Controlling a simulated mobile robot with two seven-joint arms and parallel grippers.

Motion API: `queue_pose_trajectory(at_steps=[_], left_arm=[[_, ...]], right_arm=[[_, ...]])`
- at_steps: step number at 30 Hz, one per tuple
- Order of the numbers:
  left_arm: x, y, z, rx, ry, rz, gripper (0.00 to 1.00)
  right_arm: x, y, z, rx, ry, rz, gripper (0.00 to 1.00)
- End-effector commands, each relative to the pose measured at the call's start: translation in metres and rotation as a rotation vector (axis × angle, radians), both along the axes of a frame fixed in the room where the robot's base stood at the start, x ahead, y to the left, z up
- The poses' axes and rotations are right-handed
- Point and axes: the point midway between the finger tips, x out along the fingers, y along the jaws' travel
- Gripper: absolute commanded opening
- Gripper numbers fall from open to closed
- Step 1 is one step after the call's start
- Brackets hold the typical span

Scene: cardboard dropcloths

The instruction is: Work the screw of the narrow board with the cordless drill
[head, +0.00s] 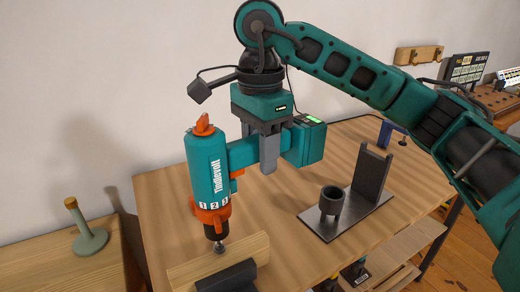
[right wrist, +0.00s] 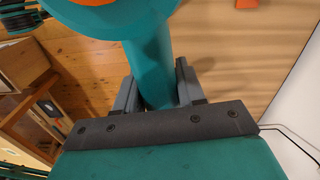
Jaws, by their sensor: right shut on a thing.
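The teal and orange cordless drill (head: 208,172) is upright in the head view, its chuck pointing down. My right gripper (head: 268,165) is shut on the drill's handle, and the right wrist view shows the teal handle (right wrist: 153,60) between the two fingers. Under the chuck, a grey metal screw (head: 219,246) stands at the top edge of the narrow board (head: 230,258). The bit end appears to meet the screw head; I cannot tell whether it is seated. A dark block (head: 228,277) is in front of the board. My left gripper is not in view.
A dark metal stand with a cup (head: 345,212) is on the wooden table (head: 160,200), right of the drill. A blue clamp (head: 388,132) is at the table's back edge. A green peg-like object (head: 88,238) stands on a surface at left. Bare tabletop lies between drill and stand.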

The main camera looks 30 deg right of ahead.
Motion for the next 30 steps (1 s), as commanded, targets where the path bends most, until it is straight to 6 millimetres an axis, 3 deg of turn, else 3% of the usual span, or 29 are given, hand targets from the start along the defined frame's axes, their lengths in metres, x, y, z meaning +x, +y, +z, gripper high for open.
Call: queue_pose_trajectory(at_steps=[30], left_arm=[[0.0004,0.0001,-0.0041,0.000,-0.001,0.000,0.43]], right_arm=[[0.0005,0.0001,-0.0032,0.004,-0.006,-0.001,0.02]])
